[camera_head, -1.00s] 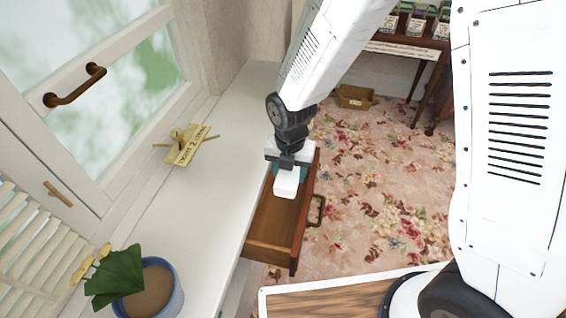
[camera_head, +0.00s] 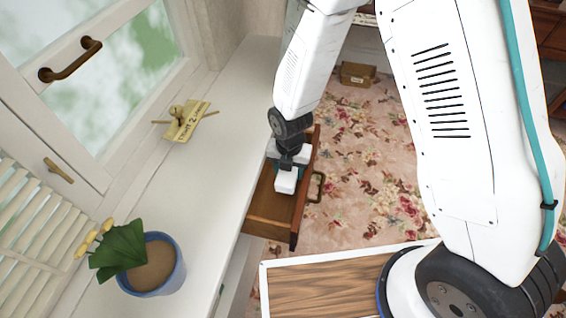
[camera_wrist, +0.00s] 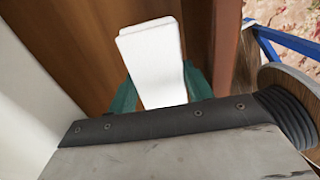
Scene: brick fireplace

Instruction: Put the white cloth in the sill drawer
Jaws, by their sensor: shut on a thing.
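The white cloth (camera_head: 286,180) is a small folded block held at the tip of my gripper (camera_head: 287,168). In the wrist view the cloth (camera_wrist: 155,62) sits between the two green fingers of my gripper (camera_wrist: 160,92), which are shut on it. The wooden sill drawer (camera_head: 270,212) is pulled open below the white sill. My gripper points down over the drawer, with the cloth above or inside its opening. The wrist view shows the drawer's brown wood (camera_wrist: 85,40) behind the cloth. I cannot tell whether the cloth touches the drawer floor.
The white sill (camera_head: 190,190) runs along the drawer's left side. A small box (camera_head: 357,74) lies on the flowered carpet (camera_head: 380,165). A window handle (camera_head: 70,62) is at left.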

